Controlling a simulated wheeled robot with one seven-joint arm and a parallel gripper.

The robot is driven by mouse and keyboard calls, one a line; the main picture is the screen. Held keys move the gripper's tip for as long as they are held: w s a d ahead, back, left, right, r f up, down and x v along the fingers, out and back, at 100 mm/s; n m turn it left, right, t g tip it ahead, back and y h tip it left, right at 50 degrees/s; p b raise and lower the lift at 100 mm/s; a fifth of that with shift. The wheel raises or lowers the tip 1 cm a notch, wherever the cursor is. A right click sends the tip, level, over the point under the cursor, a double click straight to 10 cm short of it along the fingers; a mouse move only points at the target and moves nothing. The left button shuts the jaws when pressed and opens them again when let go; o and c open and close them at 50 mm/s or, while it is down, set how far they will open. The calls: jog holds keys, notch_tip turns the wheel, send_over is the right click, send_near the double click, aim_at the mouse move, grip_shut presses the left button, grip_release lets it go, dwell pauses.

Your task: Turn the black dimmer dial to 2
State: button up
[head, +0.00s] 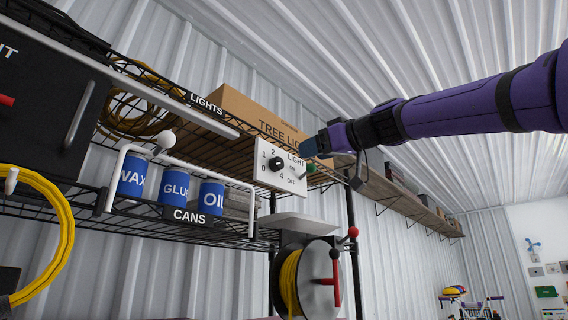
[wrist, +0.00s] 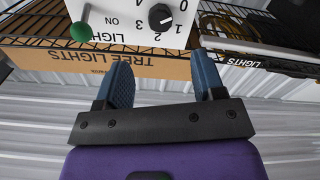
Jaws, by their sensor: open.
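The black dimmer dial (head: 277,164) sits on a white panel (head: 265,178) marked 0 to 4, at the front of the shelf. In the wrist view the dial (wrist: 160,17) appears upside down near the top, beyond the fingertips. Its white mark seems to point toward 1, but it is small. My gripper (head: 312,147) is at the panel's upper right in the head view, apart from the dial. In the wrist view my gripper (wrist: 163,68) has its two blue fingers spread with nothing between them.
A green-knobbed light switch (head: 311,168) sits right of the dial, close to my gripper. A TREE LIGHTS box (head: 245,107) is behind the panel. A white rail (head: 190,164) fronts the blue cans (head: 174,187). A hose reel (head: 312,280) hangs below.

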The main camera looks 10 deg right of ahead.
aim_at(281, 164)
jog(key=x, duration=1)
jog(key=shift+f, duration=0.1)
jog(key=c, duration=0.9)
